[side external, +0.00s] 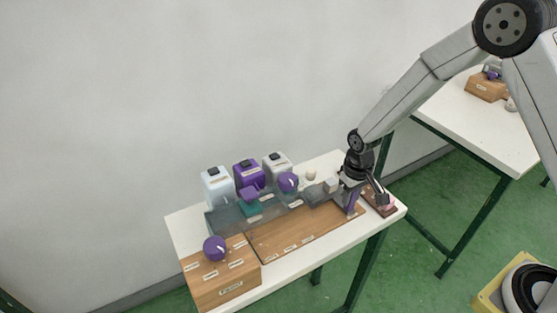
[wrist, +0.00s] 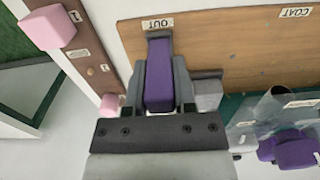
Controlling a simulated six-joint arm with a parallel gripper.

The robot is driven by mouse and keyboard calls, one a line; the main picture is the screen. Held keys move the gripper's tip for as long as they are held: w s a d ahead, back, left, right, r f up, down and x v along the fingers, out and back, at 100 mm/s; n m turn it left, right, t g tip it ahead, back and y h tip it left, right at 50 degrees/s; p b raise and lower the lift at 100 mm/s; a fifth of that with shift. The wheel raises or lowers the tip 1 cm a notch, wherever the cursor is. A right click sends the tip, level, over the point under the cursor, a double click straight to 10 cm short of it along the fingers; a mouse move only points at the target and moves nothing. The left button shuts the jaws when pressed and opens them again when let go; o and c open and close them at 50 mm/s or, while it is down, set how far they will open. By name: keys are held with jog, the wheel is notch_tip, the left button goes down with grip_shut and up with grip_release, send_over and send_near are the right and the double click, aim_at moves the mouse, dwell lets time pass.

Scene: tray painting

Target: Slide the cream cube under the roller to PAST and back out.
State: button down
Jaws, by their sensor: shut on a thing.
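My gripper (wrist: 160,72) is shut on an upright purple handle (wrist: 158,88), its two grey fingers on either side. The handle stands by the label OUT (wrist: 158,23) on the wooden track board (wrist: 215,45). In the side view my gripper (side external: 354,195) is at the right end of the board, with the purple handle (side external: 351,206) below it. A clear, curved part (wrist: 275,104), possibly the roller, lies farther right, near COAT (wrist: 296,13).
Pink cubes (wrist: 48,28) (wrist: 111,105) sit on a brown rack (wrist: 92,48) beside the board. Several paint containers (side external: 248,176) stand along the back. A wooden box with a purple knob (side external: 215,248) is at the left end. The table's white edge (side external: 384,218) is close by on the right.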

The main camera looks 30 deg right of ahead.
jog(key=shift+d, duration=0.25)
jog(key=shift+c, duration=2.2)
grip_release()
jog(key=shift+r, duration=0.1)
jog(key=shift+r, duration=3.8)
